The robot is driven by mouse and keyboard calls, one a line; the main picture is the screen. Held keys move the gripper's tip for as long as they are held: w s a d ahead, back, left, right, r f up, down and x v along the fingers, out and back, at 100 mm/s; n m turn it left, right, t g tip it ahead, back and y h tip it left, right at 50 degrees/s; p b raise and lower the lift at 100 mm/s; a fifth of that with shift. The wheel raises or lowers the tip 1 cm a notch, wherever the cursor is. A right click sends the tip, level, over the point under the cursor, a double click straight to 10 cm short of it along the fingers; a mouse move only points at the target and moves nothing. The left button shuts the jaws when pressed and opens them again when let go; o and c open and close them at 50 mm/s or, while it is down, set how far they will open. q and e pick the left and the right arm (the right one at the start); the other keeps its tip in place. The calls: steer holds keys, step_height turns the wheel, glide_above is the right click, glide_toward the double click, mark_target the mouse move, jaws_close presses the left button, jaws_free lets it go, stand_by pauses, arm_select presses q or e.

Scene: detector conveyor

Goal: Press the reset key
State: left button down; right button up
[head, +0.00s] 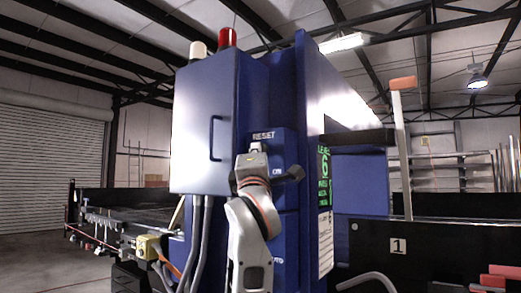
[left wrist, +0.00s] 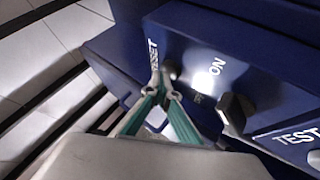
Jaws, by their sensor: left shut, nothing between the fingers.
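The reset key, a small dark grey button (left wrist: 170,70), sits on the blue control panel just below the RESET label (left wrist: 152,50) in the left wrist view. My left gripper (left wrist: 160,82) is shut and empty, its green finger linkage closing to a tip right at the key's edge. I cannot tell whether the tip touches the key. In the head view the RESET label (head: 263,134) shows above my left wrist, which hides the key. My right gripper is in neither view.
A black knob (left wrist: 236,110) with an ON mark and a TEST label (left wrist: 298,136) lie on the panel near the gripper. A green-lettered display (head: 324,175) is to the right.

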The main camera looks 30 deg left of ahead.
arm_select(q)
steer(key=shift+s+p, duration=0.3)
steer(key=shift+s, duration=0.4)
steer(key=s, duration=0.1)
steer(key=s+p, duration=0.1)
steer(key=s, duration=0.1)
steer(key=s+p, duration=0.1)
steer(key=s, duration=0.1)
steer(key=shift+a, duration=0.25)
stand_by(0.6)
